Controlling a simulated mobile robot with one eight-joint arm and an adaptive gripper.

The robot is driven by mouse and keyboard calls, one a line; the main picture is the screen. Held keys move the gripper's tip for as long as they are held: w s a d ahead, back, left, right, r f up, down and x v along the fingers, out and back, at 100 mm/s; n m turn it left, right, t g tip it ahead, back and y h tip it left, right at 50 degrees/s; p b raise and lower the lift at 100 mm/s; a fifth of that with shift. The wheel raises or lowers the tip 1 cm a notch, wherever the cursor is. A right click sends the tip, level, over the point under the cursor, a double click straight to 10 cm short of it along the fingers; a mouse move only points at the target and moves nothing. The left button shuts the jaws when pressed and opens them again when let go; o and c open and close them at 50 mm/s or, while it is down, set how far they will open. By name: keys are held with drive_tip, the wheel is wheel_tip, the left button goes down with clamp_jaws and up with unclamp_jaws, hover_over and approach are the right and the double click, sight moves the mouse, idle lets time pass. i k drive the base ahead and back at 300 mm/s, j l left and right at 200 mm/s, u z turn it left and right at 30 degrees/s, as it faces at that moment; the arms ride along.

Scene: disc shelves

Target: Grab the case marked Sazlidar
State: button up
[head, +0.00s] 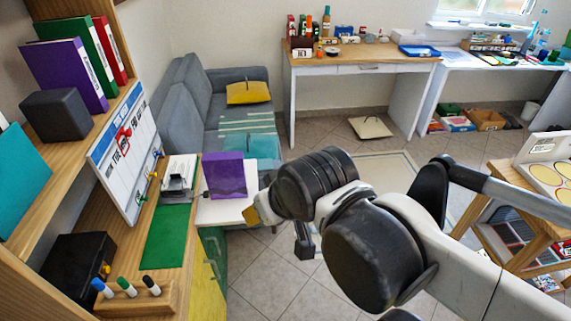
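No label reading Sazlidar is legible in the head view, so I cannot tell which case it is. Flat, case-like items lie on the lower levels of a wooden rack (539,236) at the right edge. They are too small to read. My arm crosses the middle and right of the picture. A dark finger-like part of my gripper (304,241) shows below the arm's end. The rest of the gripper is hidden behind my arm links, so its opening and anything in it cannot be seen.
A wooden desk (180,292) with a green mat (166,236), a black box (76,268) and a marker holder (137,301) is close at left. A purple case-like object (225,176) stands beside it. A grey sofa (190,115) and tables are behind. Tiled floor lies between.

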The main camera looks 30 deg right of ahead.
sight(225, 172)
drive_tip(key=i+l+u, duration=0.1)
drive_tip(key=l+u, duration=0.15)
drive_tip(key=l, duration=0.25)
drive_tip(key=l+u, duration=0.25)
drive_tip(key=l, duration=0.3)
drive_tip(key=l+u, duration=0.3)
drive_tip(key=l, duration=0.2)
drive_tip(key=l+u, duration=0.25)
drive_tip(key=l, duration=0.3)
drive_tip(key=k+l+u, duration=0.25)
drive_tip(key=l, duration=0.25)
drive_tip(key=k+l+u, duration=0.1)
drive_tip(key=l+u, duration=0.15)
drive_tip(key=l, duration=0.25)
